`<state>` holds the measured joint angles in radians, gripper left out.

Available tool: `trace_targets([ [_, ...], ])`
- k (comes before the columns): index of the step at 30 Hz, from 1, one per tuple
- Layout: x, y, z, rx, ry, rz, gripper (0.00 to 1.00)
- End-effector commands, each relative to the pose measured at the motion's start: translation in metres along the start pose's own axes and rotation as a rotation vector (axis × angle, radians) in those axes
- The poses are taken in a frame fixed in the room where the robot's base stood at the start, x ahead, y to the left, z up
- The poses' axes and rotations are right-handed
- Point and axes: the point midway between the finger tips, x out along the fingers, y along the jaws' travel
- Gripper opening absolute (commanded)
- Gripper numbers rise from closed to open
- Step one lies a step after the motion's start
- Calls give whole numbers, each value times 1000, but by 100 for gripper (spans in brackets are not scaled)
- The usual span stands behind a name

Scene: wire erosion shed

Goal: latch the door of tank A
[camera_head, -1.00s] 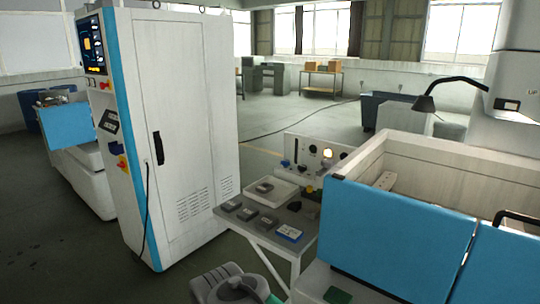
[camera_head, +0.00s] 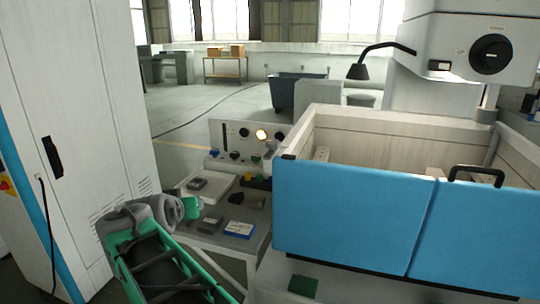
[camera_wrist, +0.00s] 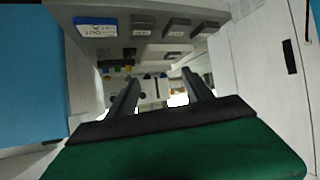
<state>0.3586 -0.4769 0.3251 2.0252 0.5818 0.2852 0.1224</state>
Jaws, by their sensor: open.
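The tank at the right has blue front panels, a left one (camera_head: 345,215) and a right one (camera_head: 475,240), with a dark seam between them. A black bar handle (camera_head: 476,173) stands at the top of the right panel. I cannot tell from the pictures which tank this is or whether its door is latched. My arm is at the lower left in the head view, left of the tank, and its fingertips are not clear there. In the wrist view my gripper (camera_wrist: 158,92) is open and empty, its two dark fingers apart.
A small table (camera_head: 218,245) with several grey blocks, a blue-labelled block (camera_head: 239,230) and a white tray (camera_head: 205,187) stands between cabinet and tank. A control panel (camera_head: 250,140) is behind it. The tall white cabinet (camera_head: 95,110) is at left. Open floor lies beyond.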

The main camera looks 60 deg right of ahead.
Motion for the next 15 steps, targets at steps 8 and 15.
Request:
trace_targets([
  [8, 10, 197, -107, 209, 471, 527, 59],
  [15, 22, 227, -127, 214, 501, 569, 59],
])
